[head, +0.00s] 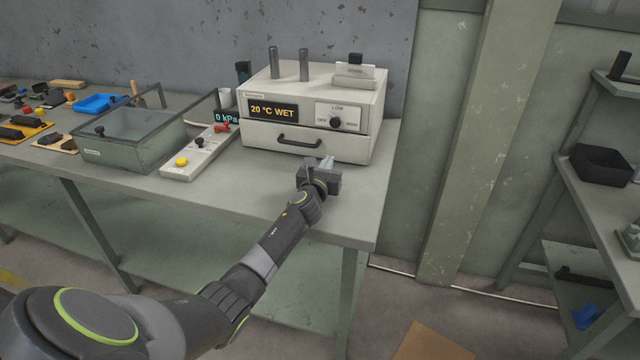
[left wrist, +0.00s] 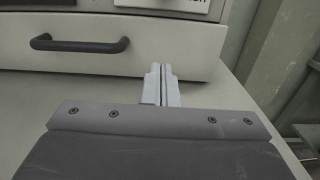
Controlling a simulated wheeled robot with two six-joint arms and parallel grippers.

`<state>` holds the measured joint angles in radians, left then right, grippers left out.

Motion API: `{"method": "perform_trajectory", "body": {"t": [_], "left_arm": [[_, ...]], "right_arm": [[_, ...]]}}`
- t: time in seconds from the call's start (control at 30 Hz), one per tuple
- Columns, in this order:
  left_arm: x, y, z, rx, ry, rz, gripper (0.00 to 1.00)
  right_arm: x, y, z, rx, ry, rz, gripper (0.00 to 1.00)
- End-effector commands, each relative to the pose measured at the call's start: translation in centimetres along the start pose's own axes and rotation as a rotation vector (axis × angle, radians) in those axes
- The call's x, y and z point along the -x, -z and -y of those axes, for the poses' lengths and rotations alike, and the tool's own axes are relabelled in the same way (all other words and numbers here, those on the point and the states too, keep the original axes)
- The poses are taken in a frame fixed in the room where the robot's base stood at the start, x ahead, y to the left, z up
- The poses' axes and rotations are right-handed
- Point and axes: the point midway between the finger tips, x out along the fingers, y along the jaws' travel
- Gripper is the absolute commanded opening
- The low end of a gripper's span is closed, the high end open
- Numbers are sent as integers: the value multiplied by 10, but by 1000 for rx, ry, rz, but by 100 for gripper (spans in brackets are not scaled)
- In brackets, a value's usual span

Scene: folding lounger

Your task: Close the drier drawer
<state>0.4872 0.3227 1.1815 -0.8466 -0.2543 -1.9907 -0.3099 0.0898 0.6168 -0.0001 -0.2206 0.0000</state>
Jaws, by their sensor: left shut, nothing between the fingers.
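The drier (head: 312,100) is a cream box on the bench, with a display reading "20 °C WET" and a knob. Its drawer (head: 305,141) is the lower front panel with a dark bar handle (head: 298,141); it appears to stand slightly forward of the upper panel. My left gripper (head: 327,162) is shut and empty, just in front of the drawer's right half. In the left wrist view the closed fingers (left wrist: 161,84) point at the drawer front (left wrist: 120,60), right of the handle (left wrist: 80,44). I cannot tell whether the fingertips touch it. My right gripper is not in view.
The bench (head: 225,192) is clear in front of the drier. Left of it are a control panel (head: 200,150) with a yellow button, a glass-lidded box (head: 130,135) and a blue tray (head: 100,103). A shelf unit with a black bin (head: 600,165) stands at right.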

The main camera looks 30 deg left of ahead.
Motion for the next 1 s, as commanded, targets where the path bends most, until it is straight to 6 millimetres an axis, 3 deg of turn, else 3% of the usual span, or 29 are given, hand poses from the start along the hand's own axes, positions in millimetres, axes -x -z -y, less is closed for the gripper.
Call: {"method": "perform_trajectory", "body": {"t": [0.13,0.33,0.5,1.0], "left_arm": [[21,-1,-1,1,0,-2,0],[54,-1,0,1,-1,-3,0],[75,0,0,1,0,-1,0],[85,0,0,0,-1,-1,0]], "right_arm": [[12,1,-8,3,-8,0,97],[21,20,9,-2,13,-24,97],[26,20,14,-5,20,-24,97],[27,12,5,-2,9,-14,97]]}}
